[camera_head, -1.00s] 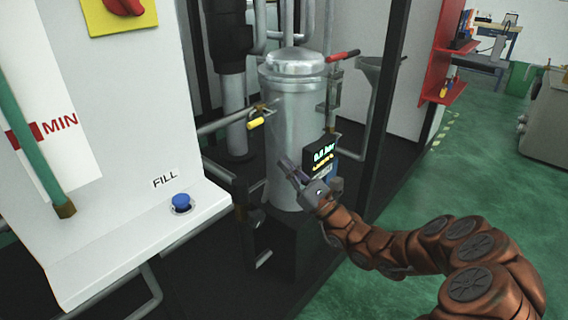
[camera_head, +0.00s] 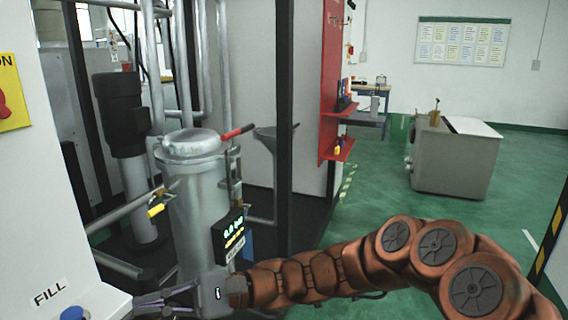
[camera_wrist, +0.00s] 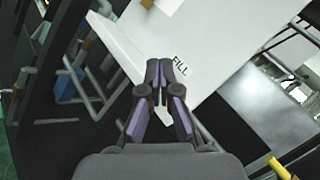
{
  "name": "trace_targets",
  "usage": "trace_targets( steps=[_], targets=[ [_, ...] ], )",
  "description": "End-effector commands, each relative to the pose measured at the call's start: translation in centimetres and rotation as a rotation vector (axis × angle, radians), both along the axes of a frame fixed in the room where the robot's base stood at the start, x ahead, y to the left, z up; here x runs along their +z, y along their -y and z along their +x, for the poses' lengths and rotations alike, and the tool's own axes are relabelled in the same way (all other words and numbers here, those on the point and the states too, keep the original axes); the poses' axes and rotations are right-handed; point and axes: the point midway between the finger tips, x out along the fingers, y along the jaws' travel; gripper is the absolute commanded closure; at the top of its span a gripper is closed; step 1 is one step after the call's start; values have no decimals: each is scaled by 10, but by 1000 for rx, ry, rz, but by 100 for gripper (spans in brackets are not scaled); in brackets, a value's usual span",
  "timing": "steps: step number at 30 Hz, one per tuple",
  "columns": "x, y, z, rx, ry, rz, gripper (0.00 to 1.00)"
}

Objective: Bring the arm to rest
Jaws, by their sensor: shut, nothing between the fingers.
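My gripper (camera_head: 152,303) is at the lower left of the head view, at the end of my bent arm. It appears in front of the lower part of the metal filter vessel (camera_head: 200,215), beside the white FILL panel. In the wrist view my gripper (camera_wrist: 164,75) has its fingers together and nothing between them. The white panel with the FILL label (camera_wrist: 180,66) lies beyond the fingertips. I cannot tell how far the fingertips are from the panel.
A blue button (camera_head: 74,313) sits by the FILL label. The vessel carries a red-handled lever (camera_head: 238,132), a yellow-handled valve (camera_head: 156,210) and a pressure display (camera_head: 232,236). A dark frame post (camera_head: 284,130) stands to the right. Green floor (camera_head: 385,205) is open beyond, up to a grey cabinet (camera_head: 450,165).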

Motion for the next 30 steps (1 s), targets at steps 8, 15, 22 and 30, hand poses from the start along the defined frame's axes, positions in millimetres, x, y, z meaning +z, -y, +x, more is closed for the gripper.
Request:
trace_targets(
  steps=[8, 15, 22, 30],
  targets=[
    [-46, 55, -76, 143, 331, -265, 100],
    [-103, 127, -108, 233, 575, -550, 100],
    [-150, 220, -117, 297, 757, -865, 100],
    [-171, 320, -123, 352, 862, -1180, 100]
  ],
)
